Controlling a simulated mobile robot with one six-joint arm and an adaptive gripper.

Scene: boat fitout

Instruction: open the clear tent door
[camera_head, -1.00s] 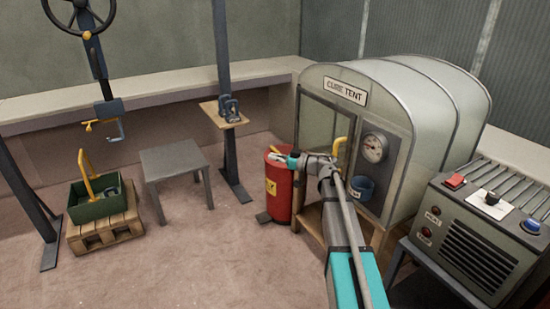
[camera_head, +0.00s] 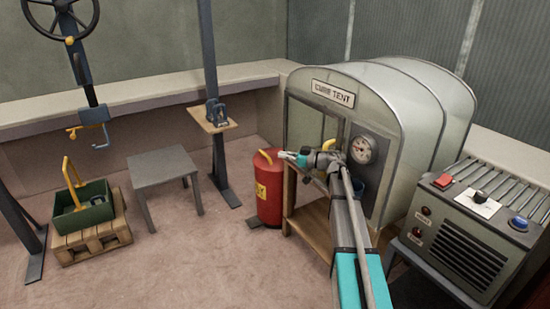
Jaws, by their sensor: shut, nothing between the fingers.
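A yellow handle (camera_head: 328,145) shows at the door's right side, just above my wrist. My gripper (camera_head: 283,154) is shut and empty, pointing left in front of the tent's left front corner. Its tip overlaps the red canister in the picture; I see no contact with the handle.
The red canister (camera_head: 268,195) stands left of the tent. A round gauge (camera_head: 361,150) is right of the door, with a blue cup partly behind my arm. A control box (camera_head: 468,225) stands at the right.

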